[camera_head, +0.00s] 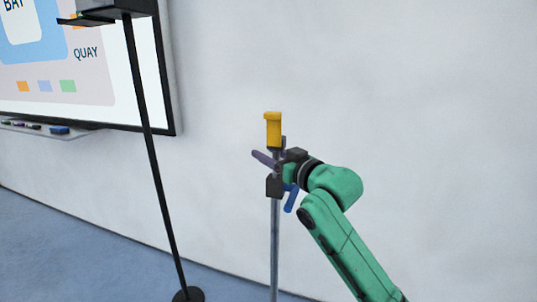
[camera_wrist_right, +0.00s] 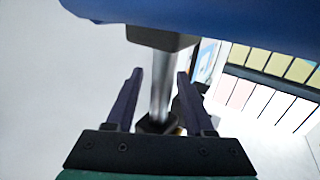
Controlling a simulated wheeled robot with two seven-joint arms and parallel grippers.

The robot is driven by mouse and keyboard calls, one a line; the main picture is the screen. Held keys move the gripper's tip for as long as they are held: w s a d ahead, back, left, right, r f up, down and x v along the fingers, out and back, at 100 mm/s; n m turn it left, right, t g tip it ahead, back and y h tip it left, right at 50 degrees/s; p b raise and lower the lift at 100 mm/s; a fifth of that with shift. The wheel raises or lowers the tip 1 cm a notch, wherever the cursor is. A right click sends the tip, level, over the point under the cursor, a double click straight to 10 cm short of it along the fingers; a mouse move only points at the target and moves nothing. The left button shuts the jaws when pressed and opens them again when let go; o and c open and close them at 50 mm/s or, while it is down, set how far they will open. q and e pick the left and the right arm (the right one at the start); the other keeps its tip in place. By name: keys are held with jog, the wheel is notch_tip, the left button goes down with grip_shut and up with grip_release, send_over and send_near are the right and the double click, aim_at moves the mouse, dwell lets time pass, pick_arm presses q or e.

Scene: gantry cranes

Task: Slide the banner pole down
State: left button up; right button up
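The banner pole is a thin grey upright pole (camera_head: 275,240) in front of the white wall, with a yellow top piece (camera_head: 273,130). A dark collar (camera_head: 275,186) with a blue lever (camera_head: 291,198) sits on it below the top. My right gripper (camera_head: 270,162) is at the pole, between the yellow piece and the collar. In the right wrist view, its purple fingers (camera_wrist_right: 160,78) are open on either side of the bare pole (camera_wrist_right: 160,85), with gaps visible. The blue lever (camera_wrist_right: 200,15) and collar (camera_wrist_right: 155,39) show close by. My left gripper is not in view.
A black stand (camera_head: 155,170) with a round foot (camera_head: 188,294) stands left of the pole. A whiteboard (camera_head: 125,65) with a pen tray (camera_head: 45,131) hangs on the wall behind. The wall right of the pole is clear.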

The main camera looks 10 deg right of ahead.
jog(key=b+v, duration=0.3)
jog(key=v, duration=1.1)
jog(key=shift+s+b, duration=0.3)
jog(key=shift+b, duration=0.05)
